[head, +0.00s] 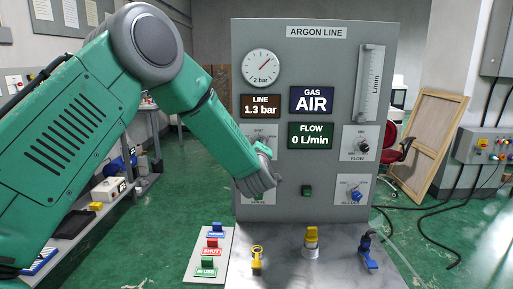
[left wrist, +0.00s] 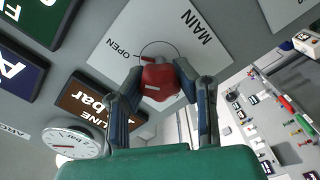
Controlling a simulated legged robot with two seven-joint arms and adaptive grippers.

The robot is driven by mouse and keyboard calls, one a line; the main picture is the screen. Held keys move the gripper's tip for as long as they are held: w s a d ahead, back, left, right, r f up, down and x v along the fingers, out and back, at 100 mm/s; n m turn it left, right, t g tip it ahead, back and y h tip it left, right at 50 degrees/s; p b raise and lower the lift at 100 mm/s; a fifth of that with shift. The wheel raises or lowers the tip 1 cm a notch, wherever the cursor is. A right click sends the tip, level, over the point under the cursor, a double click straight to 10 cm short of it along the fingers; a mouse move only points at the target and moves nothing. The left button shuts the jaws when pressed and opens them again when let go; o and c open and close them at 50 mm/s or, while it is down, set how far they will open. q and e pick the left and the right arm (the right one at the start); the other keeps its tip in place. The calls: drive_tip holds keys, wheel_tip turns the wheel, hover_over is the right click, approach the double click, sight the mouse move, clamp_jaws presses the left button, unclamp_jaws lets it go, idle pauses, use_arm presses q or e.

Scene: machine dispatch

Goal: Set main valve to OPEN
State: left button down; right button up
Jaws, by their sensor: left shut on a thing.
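The main valve has a red handle (left wrist: 160,82) on a pale plate (left wrist: 205,65) lettered MAIN and OPEN in the left wrist view. My left gripper (left wrist: 161,70) is shut on the red handle, with a finger on either side. A thin red mark beside the handle lies near the OPEN lettering; the handle's exact setting is hard to tell. In the head view, my left gripper (head: 262,183) is at the lower left of the grey ARGON LINE panel (head: 320,75) and hides the handle and part of its plate. My right gripper is not in view.
The panel displays read LINE 1.3 bar (head: 262,106), GAS AIR (head: 311,100) and FLOW 0 L/min (head: 310,135). A FLOW knob (head: 362,146) and a blue knob (head: 355,195) sit at the right. A tag board (head: 190,270) and several fittings stand on the bench below.

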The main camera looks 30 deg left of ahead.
use_arm(q)
drive_tip(key=shift+s+d+f, duration=0.1)
drive_tip(key=shift+d+f, duration=0.2)
drive_tip(key=shift+f, duration=0.25)
drive_tip(key=c, duration=1.2)
unclamp_jaws()
drive_tip(key=shift+r, duration=0.1)
drive_tip(key=shift+o, duration=0.2)
drive_tip(key=shift+d+r, duration=0.15)
drive_tip(key=shift+r, duration=0.1)
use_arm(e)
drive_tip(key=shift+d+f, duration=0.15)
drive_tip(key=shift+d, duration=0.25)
use_arm(q)
drive_tip(key=v, duration=1.2)
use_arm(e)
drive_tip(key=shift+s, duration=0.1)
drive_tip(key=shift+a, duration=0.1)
use_arm(q)
drive_tip(key=shift+a+f, duration=0.15)
drive_tip(key=shift+a, duration=0.05)
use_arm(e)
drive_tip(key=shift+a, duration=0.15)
